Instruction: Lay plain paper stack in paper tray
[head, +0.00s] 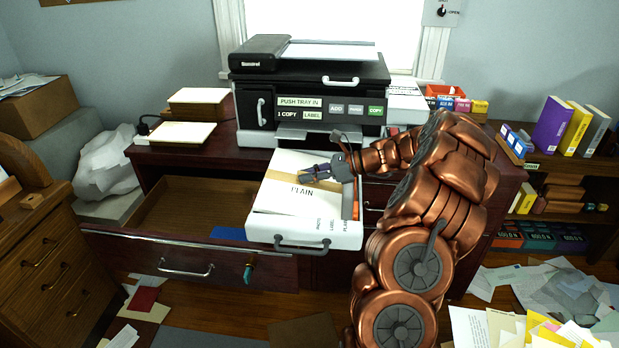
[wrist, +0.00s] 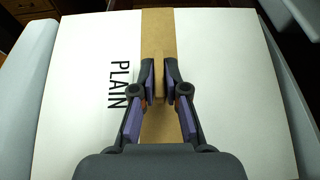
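The plain paper stack (head: 283,200) is white, marked PLAIN, with a tan band around it. It lies flat within the pulled-out white paper tray (head: 345,236) below the printer. In the wrist view the stack (wrist: 225,75) fills the middle between the pale tray sides (wrist: 30,100). My gripper (head: 322,173) is over the stack. In the wrist view its fingertips (wrist: 160,82) are close together on a raised tan piece of the band, pinching it. Whether the stack's underside touches the tray floor is hidden.
The black and white printer (head: 310,90) stands behind the tray on a dark desk, with a PUSH TRAY IN label. An open, mostly empty drawer (head: 190,215) is at left. Paper piles (head: 198,100) sit left of the printer. Loose sheets litter the floor (head: 530,300).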

